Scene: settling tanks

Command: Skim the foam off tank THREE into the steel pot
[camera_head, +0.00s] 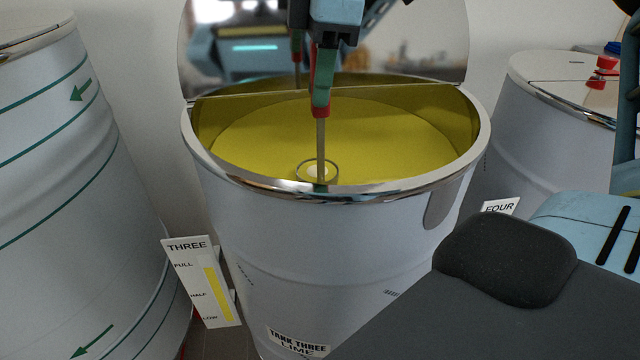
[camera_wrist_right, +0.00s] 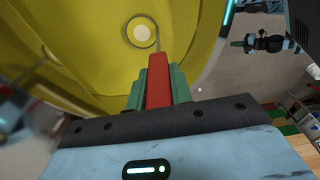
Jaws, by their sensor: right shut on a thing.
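Tank THREE (camera_head: 280,225) is a white drum with a shiny rim, its lid (camera_head: 430,45) partly raised. Inside is a smooth yellow surface (camera_head: 260,135); I cannot tell foam from liquid on it. My right gripper (camera_head: 322,75) is above the tank, shut on the red handle of a skimmer (camera_head: 320,135). The thin stem reaches down to a round ring end at the surface near the front rim. In the right wrist view, the ring (camera_wrist_right: 142,32) has a pale centre. A dark part with a green tip there may be my left gripper (camera_wrist_right: 240,43). The steel pot is not in view.
A THREE level gauge (camera_head: 202,282) with a yellow column hangs beside the front of the tank. A white drum with green arrows (camera_head: 60,130) stands left. Another drum, near a FOUR label (camera_head: 500,206), stands right. My grey and blue parts cover the lower right.

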